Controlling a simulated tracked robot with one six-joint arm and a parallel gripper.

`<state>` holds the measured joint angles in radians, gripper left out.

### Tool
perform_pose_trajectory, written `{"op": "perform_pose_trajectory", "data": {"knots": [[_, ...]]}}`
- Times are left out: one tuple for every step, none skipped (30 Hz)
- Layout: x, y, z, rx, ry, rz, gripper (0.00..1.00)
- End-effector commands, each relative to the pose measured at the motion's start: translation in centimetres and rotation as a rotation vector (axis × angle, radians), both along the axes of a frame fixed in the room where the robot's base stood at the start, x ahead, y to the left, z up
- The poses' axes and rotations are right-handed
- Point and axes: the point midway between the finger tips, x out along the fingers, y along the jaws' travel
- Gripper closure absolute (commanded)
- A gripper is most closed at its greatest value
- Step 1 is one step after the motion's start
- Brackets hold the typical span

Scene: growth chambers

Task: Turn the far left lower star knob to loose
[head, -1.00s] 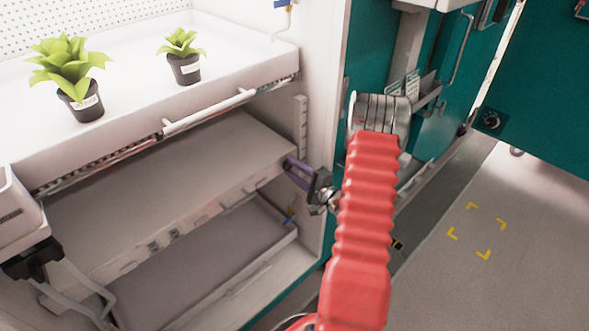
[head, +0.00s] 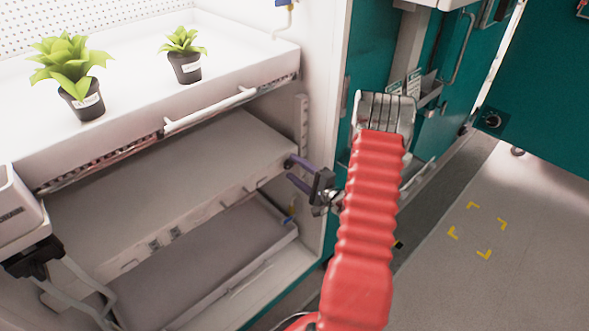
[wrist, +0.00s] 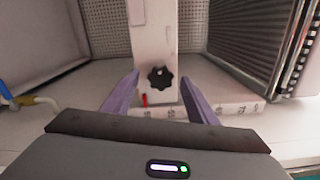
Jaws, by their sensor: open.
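In the wrist view, a black star knob (wrist: 160,79) sits on a pale upright post, between and beyond my gripper's fingertips. A small red mark (wrist: 145,100) shows just below and left of it. My gripper (wrist: 160,76) has two purple fingers spread apart with nothing between them; a gap to the knob seems to remain, though the exact distance is unclear. In the head view, my gripper (head: 290,170) is at the right end of the middle shelf (head: 170,185), by the chamber's side wall. I cannot make out the knob clearly there.
Two potted plants (head: 80,101) (head: 186,68) stand on the white upper tray (head: 130,90). A lower tray (head: 200,250) lies beneath the middle shelf. A teal open door (head: 545,100) is at the right. Floor at the right is clear.

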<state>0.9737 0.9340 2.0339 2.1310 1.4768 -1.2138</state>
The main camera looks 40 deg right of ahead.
Motion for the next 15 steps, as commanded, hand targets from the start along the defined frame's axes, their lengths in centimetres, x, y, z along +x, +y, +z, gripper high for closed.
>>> {"op": "perform_pose_trajectory", "data": {"knots": [[-0.6,-0.2,0.0,0.001,0.0,-0.003,0.47],[-1.0,-0.2,0.0,0.001,0.0,-0.004,0.47],[-1.5,-0.2,0.0,0.001,0.0,-0.003,0.47],[-2.0,-0.2,0.0,0.001,0.0,-0.003,0.47],[-2.4,-0.2,0.0,0.001,0.0,-0.004,0.47],[-3.0,-0.2,0.0,0.0,0.0,-0.004,0.47],[-3.5,-0.3,0.0,0.0,0.001,-0.004,0.47],[-4.1,-0.3,0.0,0.001,0.001,-0.005,0.47],[-4.7,-0.2,0.0,0.002,0.0,-0.004,0.47],[-5.2,-0.3,0.0,0.002,0.0,-0.004,0.47],[-5.6,-0.3,0.0,0.001,0.0,-0.004,0.47],[-6.2,-0.3,0.0,0.0,0.0,-0.004,0.47],[-6.7,-0.3,-0.1,0.001,0.001,-0.004,0.47],[-7.2,-0.3,-0.1,0.001,0.001,-0.004,0.47],[-7.8,-0.3,-0.1,0.001,0.001,-0.004,0.47]]}}
